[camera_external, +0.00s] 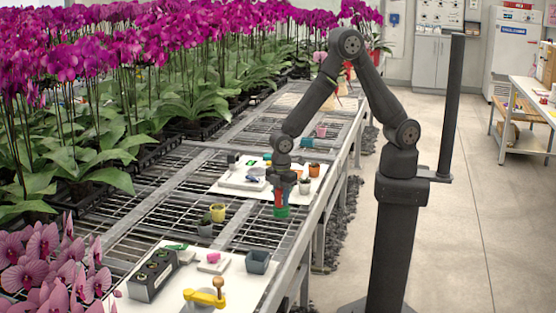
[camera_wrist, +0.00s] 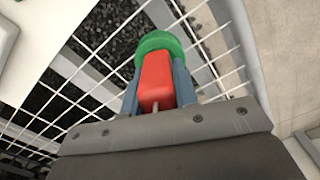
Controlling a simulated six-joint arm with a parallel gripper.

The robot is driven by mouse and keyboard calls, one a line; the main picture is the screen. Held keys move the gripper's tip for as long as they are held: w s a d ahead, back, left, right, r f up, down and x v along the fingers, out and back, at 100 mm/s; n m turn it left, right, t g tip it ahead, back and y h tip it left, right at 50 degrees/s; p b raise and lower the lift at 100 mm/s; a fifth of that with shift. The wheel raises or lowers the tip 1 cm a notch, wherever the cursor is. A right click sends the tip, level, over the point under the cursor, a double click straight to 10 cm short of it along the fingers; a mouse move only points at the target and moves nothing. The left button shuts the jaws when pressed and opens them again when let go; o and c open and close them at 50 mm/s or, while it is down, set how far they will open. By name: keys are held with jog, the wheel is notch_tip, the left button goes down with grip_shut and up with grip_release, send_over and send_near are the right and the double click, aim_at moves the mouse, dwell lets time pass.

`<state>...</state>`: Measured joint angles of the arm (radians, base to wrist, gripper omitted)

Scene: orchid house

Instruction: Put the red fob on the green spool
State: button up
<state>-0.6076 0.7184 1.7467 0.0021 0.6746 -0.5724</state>
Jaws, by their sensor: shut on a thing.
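My gripper (camera_external: 280,190) points down over the wire bench, near its right edge. It is shut on the red fob (camera_external: 279,197), which also shows between the blue-grey fingers in the wrist view (camera_wrist: 156,78). The green spool (camera_external: 281,212) is right below the fob in the external view. In the wrist view the round green spool (camera_wrist: 160,43) shows just past the far end of the fob, partly hidden by it. The fob looks in line with the spool; I cannot tell whether they touch or what the spool rests on.
A white board behind holds pots, including an orange pot (camera_external: 314,170). A front board carries a dark box (camera_external: 153,276), a grey pot (camera_external: 258,262) and a yellow object (camera_external: 205,297).

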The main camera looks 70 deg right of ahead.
jog(key=shift+f, duration=0.15)
jog(key=o, duration=1)
notch_tip(320, 180, up, 12)
jog(key=shift+r, duration=0.25)
jog(key=shift+f, duration=0.15)
notch_tip(320, 180, down, 12)
jog(key=shift+f, duration=0.25)
jog(key=shift+r, duration=2.3)
jog(key=shift+f, duration=0.15)
